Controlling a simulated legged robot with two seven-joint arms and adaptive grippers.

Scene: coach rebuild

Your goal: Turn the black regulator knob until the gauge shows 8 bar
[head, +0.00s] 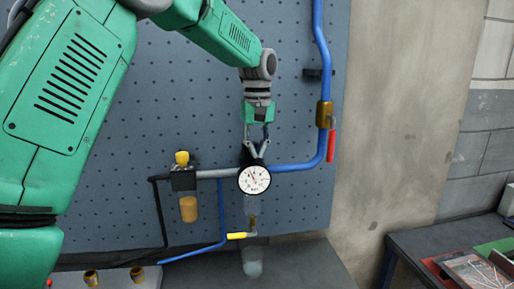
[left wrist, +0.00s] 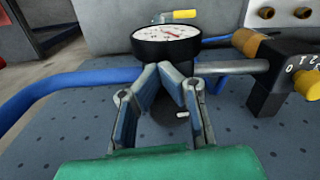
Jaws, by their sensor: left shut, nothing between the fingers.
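The round white gauge (head: 254,180) with a black rim sits on the pipe at the middle of the panel. Its red needle points up and left; the numbers are too small to read. The gauge also shows in the left wrist view (left wrist: 166,38), just beyond my fingers. My left gripper (head: 256,155) points down just above the gauge, and its fingertips (left wrist: 170,72) are together with nothing between them. The black regulator knob (head: 248,154) shows only as a dark part behind the fingers. I cannot tell whether they touch it. My right gripper is not in view.
A blue pipe (head: 318,40) runs down the right, with a brass valve (head: 324,114) and red handle (head: 331,146). A filter with a yellow cap (head: 182,158) stands left of the gauge. A yellow lever (head: 237,236) is below. A bench (head: 310,265) runs along the bottom.

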